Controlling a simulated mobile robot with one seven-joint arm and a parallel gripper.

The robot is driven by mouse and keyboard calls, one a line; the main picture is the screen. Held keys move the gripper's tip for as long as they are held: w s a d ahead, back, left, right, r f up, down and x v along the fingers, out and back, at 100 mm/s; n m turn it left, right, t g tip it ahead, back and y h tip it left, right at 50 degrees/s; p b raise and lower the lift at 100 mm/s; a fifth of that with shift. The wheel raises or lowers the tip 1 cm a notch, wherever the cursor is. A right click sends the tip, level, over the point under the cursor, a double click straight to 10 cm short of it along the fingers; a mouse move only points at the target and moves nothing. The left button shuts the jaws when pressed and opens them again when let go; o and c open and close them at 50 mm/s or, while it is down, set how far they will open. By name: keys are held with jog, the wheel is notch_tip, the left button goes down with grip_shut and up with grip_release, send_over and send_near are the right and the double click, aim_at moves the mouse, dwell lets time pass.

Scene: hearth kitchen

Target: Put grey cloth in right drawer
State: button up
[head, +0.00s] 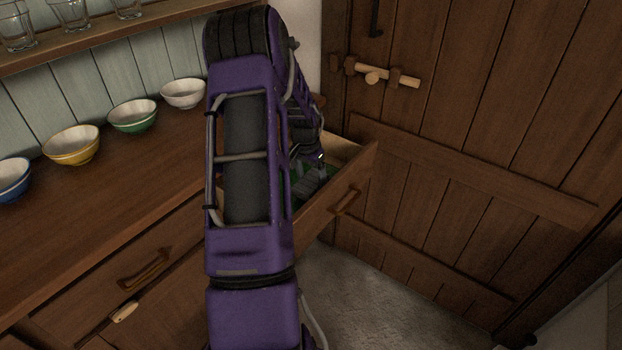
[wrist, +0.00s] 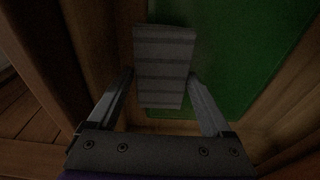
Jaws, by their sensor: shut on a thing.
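The right drawer (head: 335,203) is pulled open at the right end of the counter. A green surface (wrist: 245,60) shows inside it in the wrist view. My gripper (wrist: 161,90) is shut on the grey cloth (wrist: 163,62), a folded, striped rectangle between its fingers. In the head view, the grey cloth (head: 308,184) shows inside the open drawer, below my gripper (head: 319,163). Whether the cloth touches the green surface, I cannot tell. My purple arm hides the drawer's left part in the head view.
Blue, yellow, green and white bowls (head: 72,146) stand along the back of the counter (head: 110,205). A closed drawer (head: 140,270) is at the left. A wooden door (head: 450,130) stands close to the right of the open drawer. Glasses (head: 70,14) stand on the shelf above.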

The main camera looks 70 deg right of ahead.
aim_at(307, 185)
jog(key=shift+f, duration=0.1)
jog(key=shift+f+b, duration=0.4)
jog(key=shift+f, duration=0.15)
jog(key=o, duration=1.1)
jog(key=r+p, duration=0.1)
jog(key=r, duration=0.3)
jog(key=a+r, duration=0.1)
jog(key=r, duration=0.3)
jog(key=r+p, duration=0.1)
jog(key=r, duration=0.4)
jog(key=shift+w+a+r+p, duration=0.1)
jog(key=shift+w+a+p, duration=0.1)
jog(key=shift+a+p, duration=0.15)
